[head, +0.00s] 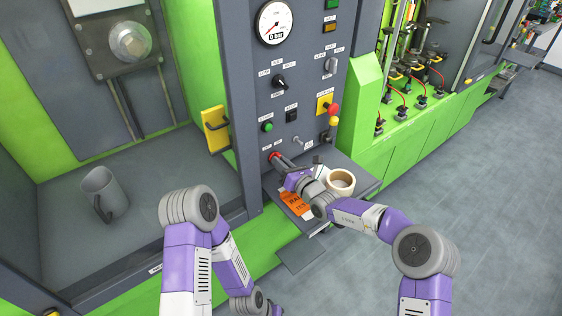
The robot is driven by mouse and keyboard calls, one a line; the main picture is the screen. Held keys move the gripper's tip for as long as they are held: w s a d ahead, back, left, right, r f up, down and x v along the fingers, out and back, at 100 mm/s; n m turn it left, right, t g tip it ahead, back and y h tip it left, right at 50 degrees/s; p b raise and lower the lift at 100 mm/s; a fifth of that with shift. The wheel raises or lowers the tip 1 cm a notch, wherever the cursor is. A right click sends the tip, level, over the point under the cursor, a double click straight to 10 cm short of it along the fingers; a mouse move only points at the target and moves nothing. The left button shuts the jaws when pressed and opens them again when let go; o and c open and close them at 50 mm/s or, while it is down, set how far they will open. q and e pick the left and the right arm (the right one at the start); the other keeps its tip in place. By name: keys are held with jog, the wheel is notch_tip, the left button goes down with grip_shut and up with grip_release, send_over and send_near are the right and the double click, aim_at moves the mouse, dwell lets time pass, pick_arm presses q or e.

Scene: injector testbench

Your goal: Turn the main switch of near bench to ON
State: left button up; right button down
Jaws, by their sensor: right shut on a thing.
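The near bench's grey control panel (292,70) stands in the middle of the head view. A red switch (274,156) sits low on the panel, at its lower left; I take it for the main switch. My right gripper (281,162) is at this red switch, its fingers shut on it. The gripper partly hides the switch, so its setting cannot be read. My left arm folds downward at the bottom centre, and its gripper does not show.
Below the panel, a small shelf (367,179) holds a tape roll (341,181) and an orange packet (293,204) close to my right wrist. A yellow-red emergency stop (333,110) is up right. A grey mug (103,194) stands in the left bay. Open floor lies right.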

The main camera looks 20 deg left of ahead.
dwell(0.3)
jog(key=c, duration=1.1)
grip_release()
jog(key=shift+p+v, duration=0.55)
jog(key=shift+v, duration=3.3)
